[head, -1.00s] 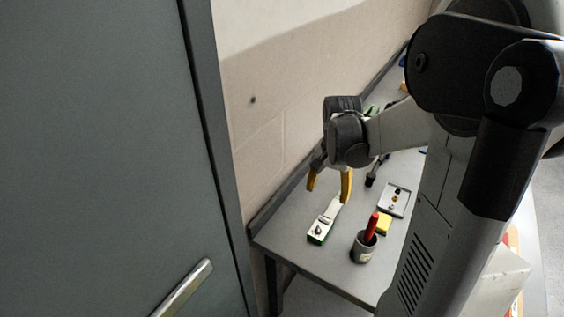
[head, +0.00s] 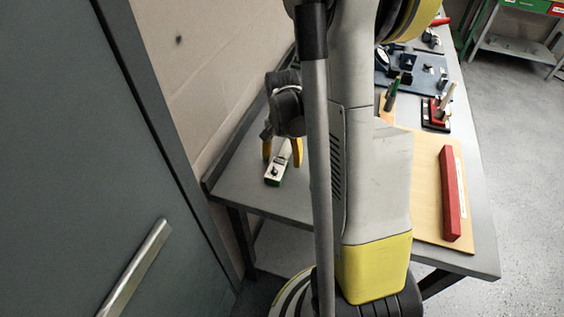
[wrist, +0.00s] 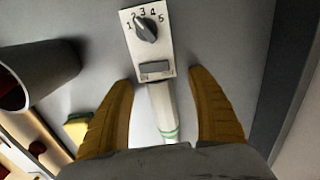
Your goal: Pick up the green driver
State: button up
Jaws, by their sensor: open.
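My gripper (head: 282,158) is open above the desk. It also shows in the wrist view (wrist: 160,80), with its yellow fingers apart and nothing held. Below and between the fingers lies a pale rod (wrist: 164,112) with a green band near its lower end; whether it belongs to a driver I cannot tell. Its upper end meets a white dial box (wrist: 146,35) numbered 1 to 5, also in the head view (head: 276,174). A green-handled tool (head: 391,94) stands farther right in the head view; it may be the green driver.
A grey cup (wrist: 38,75) and a yellow block (wrist: 77,126) lie left of the fingers. In the head view, a red bar (head: 450,195) lies on a wooden board (head: 426,200). A wall and a grey door (head: 60,170) stand at left. My arm hides the desk's middle.

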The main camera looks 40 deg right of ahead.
aim_at(285, 152)
jog(key=shift+f, duration=0.2)
grip_shut()
jog(key=shift+r, duration=0.1)
jog(key=r+p, duration=0.1)
jog(key=r, duration=0.1)
jog(key=d+r+p, duration=0.1)
jog(key=r, duration=0.2)
jog(key=shift+w+d, duration=0.1)
jog(key=shift+w, duration=0.05)
jog(key=w+d+r+p, duration=0.2)
jog(key=d+r, duration=0.3)
jog(key=d, duration=0.5)
jog(key=shift+w+r+p, duration=0.4)
jog(key=shift+w, duration=0.15)
jog(key=c, duration=1.1)
grip_release()
grip_shut()
